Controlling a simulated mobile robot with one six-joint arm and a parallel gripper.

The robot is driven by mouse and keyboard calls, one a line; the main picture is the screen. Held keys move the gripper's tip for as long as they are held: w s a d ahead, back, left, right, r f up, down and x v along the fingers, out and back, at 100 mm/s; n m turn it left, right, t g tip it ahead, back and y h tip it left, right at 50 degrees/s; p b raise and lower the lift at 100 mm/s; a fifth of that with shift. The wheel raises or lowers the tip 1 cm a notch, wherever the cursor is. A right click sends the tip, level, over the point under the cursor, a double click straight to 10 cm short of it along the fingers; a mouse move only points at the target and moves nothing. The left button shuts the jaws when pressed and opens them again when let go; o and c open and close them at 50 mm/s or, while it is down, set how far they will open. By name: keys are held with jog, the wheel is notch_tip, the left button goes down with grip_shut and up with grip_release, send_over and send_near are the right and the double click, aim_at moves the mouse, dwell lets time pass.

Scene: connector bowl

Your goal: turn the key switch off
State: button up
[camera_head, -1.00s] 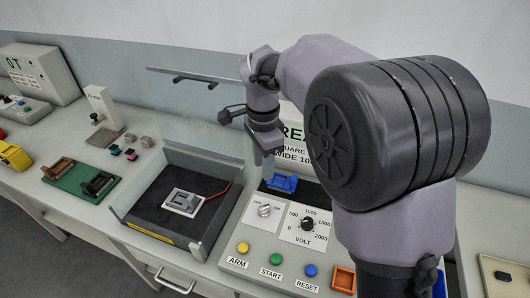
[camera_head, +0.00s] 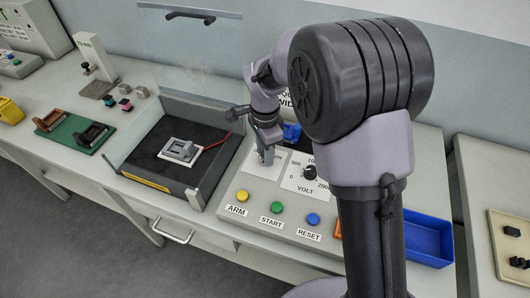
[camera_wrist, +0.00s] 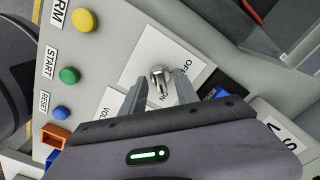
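The key switch (camera_wrist: 159,77) is a small metal knob on a white plate marked OFF and ON on the grey control panel (camera_head: 245,190). In the wrist view its key end points toward the ON word. My gripper (camera_wrist: 158,90) is open, with one finger on each side of the key switch. I cannot tell whether the fingers touch it. In the head view my gripper (camera_head: 266,158) is over the switch plate and hides the knob.
The VOLT dial (camera_head: 309,173) is just right of the switch. Yellow ARM (camera_head: 242,196), green START (camera_head: 277,207) and blue RESET (camera_head: 313,219) buttons line the panel's front. A tray with a raised clear cover (camera_head: 190,50) stands left. A blue bin (camera_head: 428,240) is at right.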

grip_shut()
jog(key=n+p, duration=0.2)
jog(key=n, duration=0.1)
jog(key=shift+r, duration=0.15)
jog(key=n+p, duration=0.3)
jog(key=n, duration=0.2)
jog(key=shift+n, duration=0.4)
jog(key=n+p, duration=0.2)
jog(key=n, duration=0.3)
jog(key=shift+n+p, duration=0.9)
jog(key=shift+n, duration=1.1)
